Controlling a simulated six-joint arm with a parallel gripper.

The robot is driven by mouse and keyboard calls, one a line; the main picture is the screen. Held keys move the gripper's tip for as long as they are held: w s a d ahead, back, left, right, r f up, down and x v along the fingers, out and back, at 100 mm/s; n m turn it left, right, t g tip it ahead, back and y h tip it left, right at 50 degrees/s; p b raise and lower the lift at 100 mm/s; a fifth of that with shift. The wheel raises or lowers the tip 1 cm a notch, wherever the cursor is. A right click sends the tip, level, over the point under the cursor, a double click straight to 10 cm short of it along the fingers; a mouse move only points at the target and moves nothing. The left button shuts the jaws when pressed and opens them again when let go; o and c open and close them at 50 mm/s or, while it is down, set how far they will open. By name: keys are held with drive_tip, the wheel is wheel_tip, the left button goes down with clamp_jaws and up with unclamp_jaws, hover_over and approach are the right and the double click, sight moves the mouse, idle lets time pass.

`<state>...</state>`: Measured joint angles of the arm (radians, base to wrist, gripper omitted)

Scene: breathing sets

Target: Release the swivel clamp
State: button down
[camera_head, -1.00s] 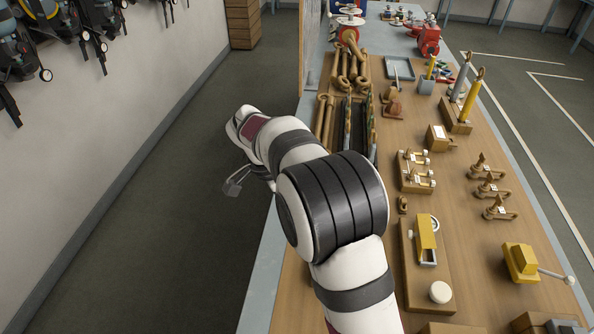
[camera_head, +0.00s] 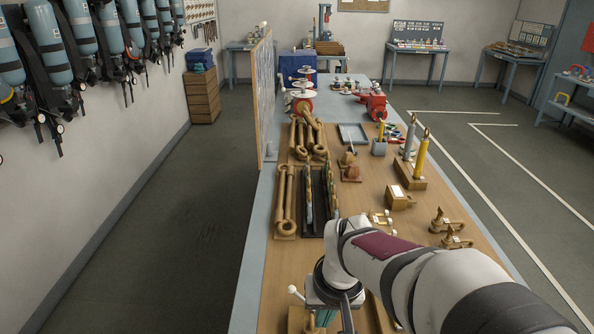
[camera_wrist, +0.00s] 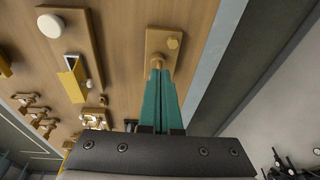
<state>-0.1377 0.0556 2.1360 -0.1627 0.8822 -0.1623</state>
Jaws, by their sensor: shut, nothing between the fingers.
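My gripper (camera_wrist: 160,76) has teal fingers that are shut with nothing between them. In the wrist view the fingertips point at a small wooden plate (camera_wrist: 160,38) with a brass-coloured fitting, likely the swivel clamp (camera_wrist: 158,61). The fingers hide part of this fitting, and I cannot tell whether they touch it. A yellowish knob (camera_wrist: 173,43) stands on the same plate. In the head view the gripper (camera_head: 322,320) points down over the near part of the bench, and my arm hides much around it. The plate's edge (camera_head: 297,321) shows just left of the fingers.
A yellow channel-shaped fixture (camera_wrist: 72,80) and a white round knob (camera_wrist: 50,26) lie to the left in the wrist view. Several bronze clamps (camera_head: 440,222) stand on the bench's right. Long bronze wrenches (camera_head: 285,200) and a dark rack (camera_head: 318,205) lie further back. Open floor (camera_head: 190,240) is left.

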sight(295, 291)
drive_tip(key=w+a+f+n+t, duration=0.1)
drive_tip(key=w+a+f+n, duration=0.3)
drive_tip(key=w, duration=0.5)
drive_tip(key=shift+m, duration=0.6)
drive_tip(key=x, duration=1)
drive_tip(key=shift+d+f, duration=0.25)
drive_tip(key=shift+d, duration=0.05)
drive_tip(key=w, duration=0.2)
drive_tip(key=shift+w+a, duration=0.25)
drive_tip(key=shift+a, duration=0.1)
drive_tip(key=shift+w+a+f, duration=0.15)
drive_tip(key=shift+w, duration=0.45)
drive_tip(key=shift+w, duration=0.8)
drive_tip(key=shift+f, duration=0.1)
